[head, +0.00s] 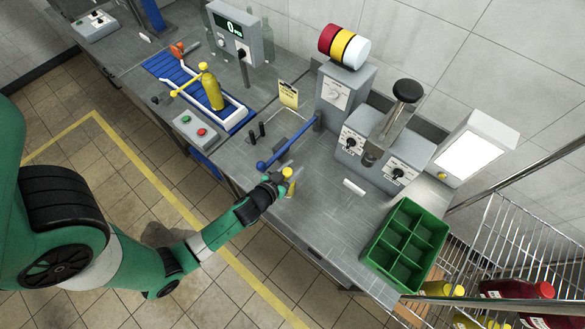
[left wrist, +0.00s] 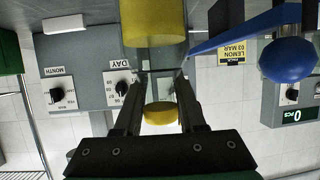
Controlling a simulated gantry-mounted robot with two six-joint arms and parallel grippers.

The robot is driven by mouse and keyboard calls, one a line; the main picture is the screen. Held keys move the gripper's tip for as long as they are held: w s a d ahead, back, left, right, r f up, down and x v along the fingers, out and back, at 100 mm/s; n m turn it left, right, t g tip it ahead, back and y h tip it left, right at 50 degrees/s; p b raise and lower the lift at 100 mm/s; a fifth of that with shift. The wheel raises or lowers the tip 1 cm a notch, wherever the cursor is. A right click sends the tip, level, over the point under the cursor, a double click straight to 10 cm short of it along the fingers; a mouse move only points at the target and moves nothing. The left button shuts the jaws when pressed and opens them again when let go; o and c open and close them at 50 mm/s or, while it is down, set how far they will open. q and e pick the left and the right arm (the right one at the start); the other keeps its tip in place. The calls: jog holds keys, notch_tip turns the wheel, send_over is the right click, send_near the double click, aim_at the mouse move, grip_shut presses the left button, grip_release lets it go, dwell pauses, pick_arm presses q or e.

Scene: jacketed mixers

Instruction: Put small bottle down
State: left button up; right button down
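The small bottle (head: 291,189) has a yellow lower body, a clear upper part and a yellow cap. It looks upright at the front edge of the grey counter; I cannot tell whether its base touches the counter. My left gripper (head: 284,181) is closed around its clear upper part. In the left wrist view, the picture is upside down: the yellow body (left wrist: 153,22) is at the top, the cap (left wrist: 160,113) lies below, and the gripper's fingers (left wrist: 162,77) flank the clear part between. My right gripper is not in view.
A blue ball-ended lever (head: 275,156) reaches close to the left gripper. A green divided crate (head: 364,254) with empty compartments stands to the right. A dial machine (head: 375,165) stands behind. A larger yellow bottle (head: 212,92) stands in a white frame. Counter between gripper and crate is mostly clear.

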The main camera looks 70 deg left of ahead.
pick_arm(q)
jog(key=o, duration=0.3)
jog(key=shift+r, duration=0.1)
jog(key=shift+s+d+r, duration=0.1)
jog(key=b+v, duration=0.2)
jog(key=v, duration=0.9)
jog(key=shift+s+r, duration=0.25)
jog(key=shift+d, duration=0.1)
